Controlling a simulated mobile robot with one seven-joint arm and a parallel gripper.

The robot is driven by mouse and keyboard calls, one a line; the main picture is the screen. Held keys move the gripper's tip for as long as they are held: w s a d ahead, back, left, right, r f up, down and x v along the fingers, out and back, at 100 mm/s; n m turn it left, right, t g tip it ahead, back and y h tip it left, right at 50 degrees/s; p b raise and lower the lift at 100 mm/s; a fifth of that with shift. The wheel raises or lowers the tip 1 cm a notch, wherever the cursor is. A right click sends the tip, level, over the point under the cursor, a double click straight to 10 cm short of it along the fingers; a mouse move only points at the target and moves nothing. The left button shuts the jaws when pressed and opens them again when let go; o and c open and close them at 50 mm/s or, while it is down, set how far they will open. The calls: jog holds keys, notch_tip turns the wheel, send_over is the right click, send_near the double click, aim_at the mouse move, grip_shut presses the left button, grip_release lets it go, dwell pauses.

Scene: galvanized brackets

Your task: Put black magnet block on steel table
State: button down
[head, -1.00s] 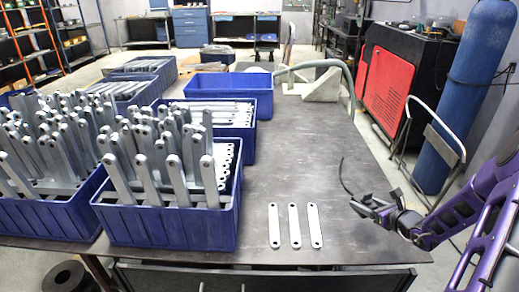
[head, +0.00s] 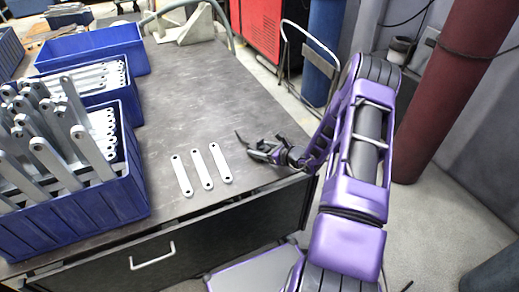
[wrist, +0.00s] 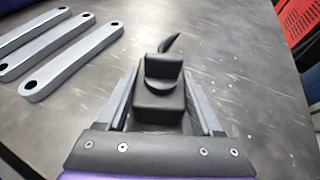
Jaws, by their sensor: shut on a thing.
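The black magnet block (wrist: 158,100) sits between the two fingers of my gripper (wrist: 160,76) in the wrist view, with a finger along each side. It has a boxy base, a raised upper part and a thin curved black piece at its far end. In the head view my gripper (head: 266,150) is low over the right part of the steel table (head: 215,100), right of the metal strips. The block is small and dark there, with the thin curved piece pointing up. Whether the block touches the table is unclear.
Three flat metal strips (head: 202,169) with end holes lie just left of my gripper. Blue bins of brackets (head: 80,215) fill the table's left side. An empty blue bin (head: 92,48) stands farther back. The table behind the strips is clear.

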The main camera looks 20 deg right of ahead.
jog(key=shift+f, duration=0.1)
jog(key=shift+c, duration=0.2)
grip_release()
jog(key=shift+s+d+r, duration=0.1)
jog(key=shift+r, duration=0.2)
jog(key=v, duration=1.1)
jog(key=shift+s+d+p, duration=0.1)
jog(key=shift+s+p, duration=0.25)
jog(key=shift+p, duration=0.05)
